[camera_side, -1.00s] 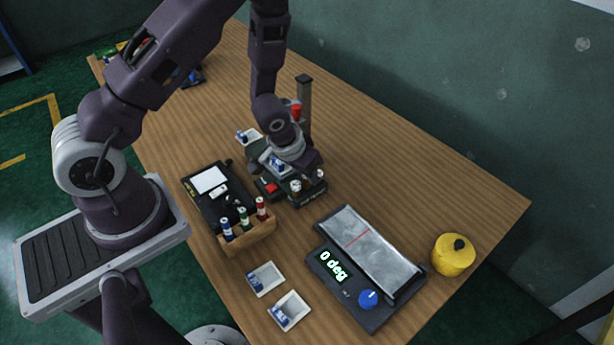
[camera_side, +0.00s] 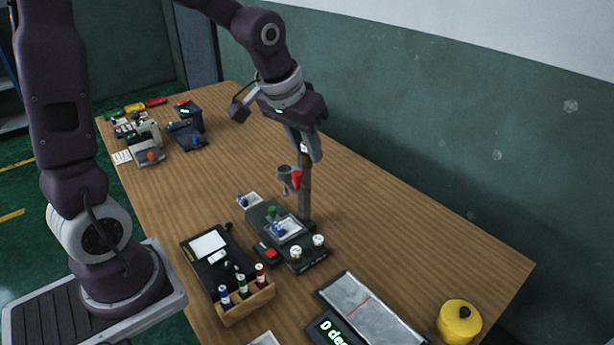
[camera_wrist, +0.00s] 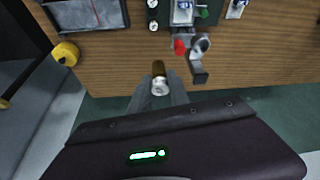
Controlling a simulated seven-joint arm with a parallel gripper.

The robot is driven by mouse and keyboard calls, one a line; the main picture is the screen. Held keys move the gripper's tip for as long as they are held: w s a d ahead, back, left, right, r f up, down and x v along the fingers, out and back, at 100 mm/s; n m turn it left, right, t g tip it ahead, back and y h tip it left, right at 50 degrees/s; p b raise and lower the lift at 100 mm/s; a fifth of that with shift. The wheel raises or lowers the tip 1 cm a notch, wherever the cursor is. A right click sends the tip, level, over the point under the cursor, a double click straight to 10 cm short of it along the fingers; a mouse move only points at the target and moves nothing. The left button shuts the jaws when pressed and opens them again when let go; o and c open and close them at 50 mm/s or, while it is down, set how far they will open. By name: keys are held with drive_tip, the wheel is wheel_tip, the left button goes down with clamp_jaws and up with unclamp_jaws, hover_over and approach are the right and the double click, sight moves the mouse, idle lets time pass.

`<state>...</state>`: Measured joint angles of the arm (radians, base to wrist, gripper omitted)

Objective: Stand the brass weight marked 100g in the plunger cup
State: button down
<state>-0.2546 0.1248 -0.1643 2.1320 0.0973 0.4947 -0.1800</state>
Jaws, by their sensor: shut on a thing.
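My gripper (camera_wrist: 160,88) is shut on a small brass weight (camera_wrist: 158,68) with a pale end, held between the fingertips in the wrist view. I cannot read its marking. In the side view my gripper (camera_side: 308,152) is high, close to the top of the dark post, and the weight is not clear there. The grey plunger cup (camera_side: 284,174) is beside the post, with a red part (camera_side: 296,180) next to it. In the wrist view the cup (camera_wrist: 203,43) lies up and right of the weight, apart from it.
The post (camera_side: 306,195) rises from a dark base (camera_side: 312,257) with a tray (camera_side: 286,229) and two white-topped knobs. A wooden rack of bottles (camera_side: 246,304), a black panel (camera_side: 205,270) and a yellow pot (camera_side: 459,322) stand nearby. The table right of the post is clear.

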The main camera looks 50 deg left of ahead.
drive_tip(key=shift+r, duration=0.7)
drive_tip(key=shift+a+r, duration=0.15)
drive_tip(key=shift+r, duration=0.05)
drive_tip(key=shift+w+a+f+n+g+y, duration=0.15)
drive_tip(key=shift+a+f+n+g+y, duration=0.35)
drive_tip(key=shift+a+f+n, duration=1.1)
drive_tip(key=shift+w+a+f+n+g+y, duration=0.15)
drive_tip(key=shift+a+f+n+g+y, duration=0.3)
drive_tip(key=shift+a+f+n, duration=1.15)
drive_tip(key=shift+w+a+f+n+g+y, duration=0.2)
drive_tip(key=shift+a+f+n+y, duration=0.45)
drive_tip(key=shift+a+f+n, duration=0.95)
drive_tip(key=shift+d+r+n, duration=0.2)
drive_tip(key=shift+d+n, duration=0.2)
drive_tip(key=c, duration=0.6)
unclamp_jaws()
